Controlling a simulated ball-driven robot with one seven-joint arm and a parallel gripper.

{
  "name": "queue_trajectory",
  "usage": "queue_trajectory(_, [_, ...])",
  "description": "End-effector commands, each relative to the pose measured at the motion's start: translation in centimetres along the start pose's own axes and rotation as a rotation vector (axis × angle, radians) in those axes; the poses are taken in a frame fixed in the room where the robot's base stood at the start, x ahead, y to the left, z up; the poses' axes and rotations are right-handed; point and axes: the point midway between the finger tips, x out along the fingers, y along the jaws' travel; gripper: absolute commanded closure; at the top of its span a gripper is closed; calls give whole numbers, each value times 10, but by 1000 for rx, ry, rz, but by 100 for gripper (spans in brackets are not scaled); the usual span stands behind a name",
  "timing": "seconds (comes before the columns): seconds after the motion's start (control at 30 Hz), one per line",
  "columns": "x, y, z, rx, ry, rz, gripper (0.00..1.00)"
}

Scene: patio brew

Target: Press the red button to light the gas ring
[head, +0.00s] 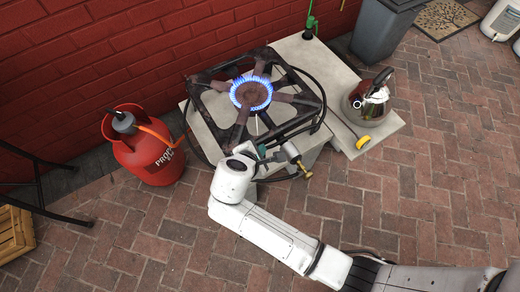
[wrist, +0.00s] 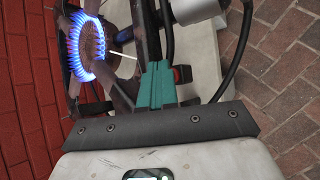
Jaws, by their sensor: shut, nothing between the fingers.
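The gas ring (head: 251,93) burns with a full circle of blue flames on the dark iron stove frame (head: 312,92). The flames also fill the upper left of the wrist view (wrist: 86,48). My gripper (wrist: 158,68) is shut and empty, its teal fingers together, pointing at the front side of the stove. In the head view my gripper (head: 262,151) is low at the stove's front edge, partly hidden by my wrist. A small black and red part (wrist: 183,74) shows just right of the fingertips, probably the red button. I cannot tell if the fingers touch it.
A red propane cylinder (head: 149,148) with an orange hose stands left of the stove. A kettle (head: 370,98) sits on the slab (head: 336,72) to the right. A brass-ended fitting (head: 298,160) juts out at the front. Black hose loops around the frame. Brick paving at right is clear.

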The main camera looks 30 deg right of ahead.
Motion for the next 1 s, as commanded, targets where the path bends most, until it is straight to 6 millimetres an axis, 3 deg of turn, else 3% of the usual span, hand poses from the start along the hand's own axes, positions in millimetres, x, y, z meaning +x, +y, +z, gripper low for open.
queue_trajectory(1.0, [-5,3,4,-1,1,-2,100])
